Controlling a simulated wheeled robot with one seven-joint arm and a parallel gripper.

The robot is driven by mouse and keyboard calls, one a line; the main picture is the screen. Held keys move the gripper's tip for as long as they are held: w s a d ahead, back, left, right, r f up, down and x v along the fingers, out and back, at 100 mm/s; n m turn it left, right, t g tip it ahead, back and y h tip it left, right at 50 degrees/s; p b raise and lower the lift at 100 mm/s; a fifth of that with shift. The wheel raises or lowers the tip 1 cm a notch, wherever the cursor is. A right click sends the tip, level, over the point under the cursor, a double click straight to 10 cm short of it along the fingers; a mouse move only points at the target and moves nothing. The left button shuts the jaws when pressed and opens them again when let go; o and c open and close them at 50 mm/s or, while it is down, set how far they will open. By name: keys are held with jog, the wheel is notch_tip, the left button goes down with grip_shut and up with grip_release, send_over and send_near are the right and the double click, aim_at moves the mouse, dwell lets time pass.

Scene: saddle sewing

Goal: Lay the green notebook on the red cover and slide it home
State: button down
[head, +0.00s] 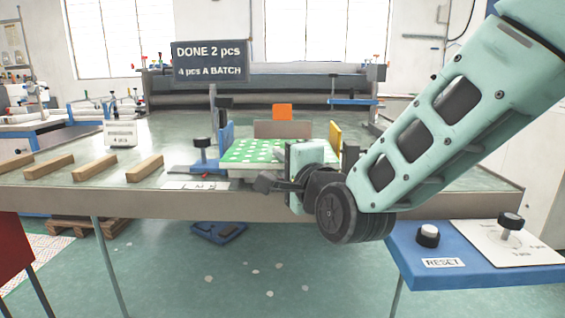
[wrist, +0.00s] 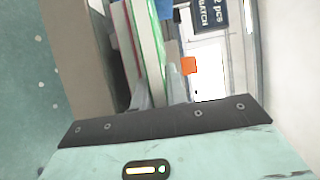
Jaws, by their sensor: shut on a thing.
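The green notebook (head: 250,151) with white dots lies flat at the table's front edge, among upright stops. In the wrist view, its green edge (wrist: 157,60) runs down between the fingers of my gripper (wrist: 158,95). My gripper is shut on the notebook's near right side; in the head view the hand and wrist hide this part. A thin reddish line (wrist: 134,30) shows beside the pale layers in the wrist view. It may be the red cover's edge; I cannot tell whether notebook and cover touch. The red cover's face is hidden.
A blue stop (head: 226,139), a yellow stop (head: 335,136) and a grey-brown back stop (head: 282,129) surround the notebook. An orange block (head: 282,111) stands behind. Several wooden bars (head: 97,167) lie left. A blue panel (head: 440,278) with knobs is front right.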

jog(key=c, duration=1.3)
grip_release()
jog(key=shift+f+b, duration=0.25)
jog(key=shift+b, duration=0.25)
jog(key=shift+s+a+b, duration=0.2)
jog(key=shift+s+b, duration=1)
jog(key=shift+s, duration=3.85)
